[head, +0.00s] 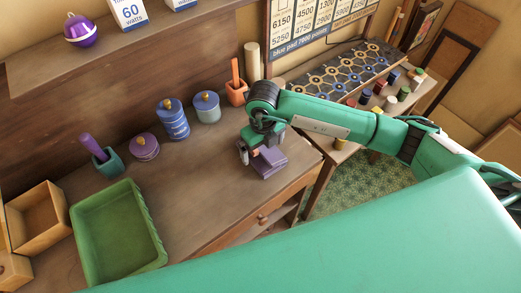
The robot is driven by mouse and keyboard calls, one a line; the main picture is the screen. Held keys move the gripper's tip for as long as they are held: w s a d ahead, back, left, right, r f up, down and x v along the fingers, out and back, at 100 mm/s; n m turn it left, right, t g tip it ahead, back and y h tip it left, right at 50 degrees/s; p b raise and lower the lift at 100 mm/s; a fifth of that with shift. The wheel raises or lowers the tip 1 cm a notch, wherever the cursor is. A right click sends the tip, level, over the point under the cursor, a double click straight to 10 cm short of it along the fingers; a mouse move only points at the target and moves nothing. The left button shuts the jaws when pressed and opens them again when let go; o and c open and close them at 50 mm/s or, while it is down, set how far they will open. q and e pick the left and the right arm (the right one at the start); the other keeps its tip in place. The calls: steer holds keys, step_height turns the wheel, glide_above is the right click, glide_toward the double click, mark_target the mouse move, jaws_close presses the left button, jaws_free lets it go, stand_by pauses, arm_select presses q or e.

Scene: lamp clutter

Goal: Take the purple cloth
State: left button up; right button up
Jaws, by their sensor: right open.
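The purple cloth (269,165) lies folded in a small stack on the wooden desk, near its right end. My right gripper (252,158) is over the left side of the cloth, pointing down, with its jaws open. A small orange-brown part shows beside the fingers; I cannot tell what it is. The gripper hides part of the cloth, and I cannot tell whether the fingers touch it. My left gripper is not in view.
A green tray (118,232) and a wooden box (38,214) stand at the left of the desk (205,190). Lidded jars (172,120) and an orange pot (237,93) line the back. A side table with small coloured pieces (390,103) is at right.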

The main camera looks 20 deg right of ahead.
steer(key=shift+f, duration=0.9)
steer(key=c, duration=1.1)
